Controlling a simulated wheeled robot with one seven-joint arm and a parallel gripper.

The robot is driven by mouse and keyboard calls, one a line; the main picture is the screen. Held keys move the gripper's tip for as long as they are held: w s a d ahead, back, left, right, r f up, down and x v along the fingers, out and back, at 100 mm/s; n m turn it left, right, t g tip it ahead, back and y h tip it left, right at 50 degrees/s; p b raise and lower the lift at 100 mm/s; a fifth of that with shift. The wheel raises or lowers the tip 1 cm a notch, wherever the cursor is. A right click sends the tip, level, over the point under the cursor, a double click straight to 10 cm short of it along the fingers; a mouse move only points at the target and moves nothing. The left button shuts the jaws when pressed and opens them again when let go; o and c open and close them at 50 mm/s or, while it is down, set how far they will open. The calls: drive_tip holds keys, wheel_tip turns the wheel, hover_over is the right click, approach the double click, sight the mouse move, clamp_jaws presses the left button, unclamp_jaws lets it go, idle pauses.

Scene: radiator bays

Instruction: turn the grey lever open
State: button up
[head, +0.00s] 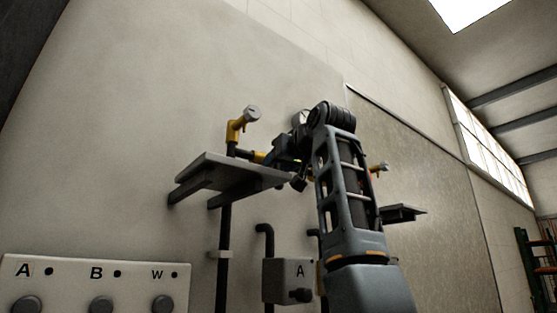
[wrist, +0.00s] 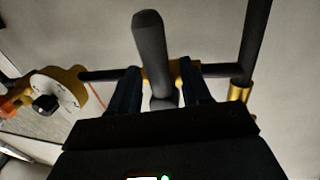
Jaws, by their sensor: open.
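The grey lever (wrist: 149,40) stands out toward the camera in the wrist view, with its rounded end near the top. A brass valve body (wrist: 158,72) shows behind it on a dark horizontal pipe. My gripper (wrist: 158,70) is open, with one dark finger on each side of the lever. A gap shows between the lever and each finger, so the jaws do not grip it. In the head view my gripper (head: 287,158) is partly visible left of my arm, by the pipework. I cannot make out the lever there.
A round white gauge (wrist: 62,90) sits left of the fingers, and a brass fitting (wrist: 240,93) on the right. In the head view a grey shelf (head: 235,172) juts out below a yellow elbow fitting (head: 235,130). A labelled panel (head: 130,287) is at lower left.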

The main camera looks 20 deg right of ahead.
drive_tip(key=shift+w, duration=0.25)
clamp_jaws()
idle(0.3)
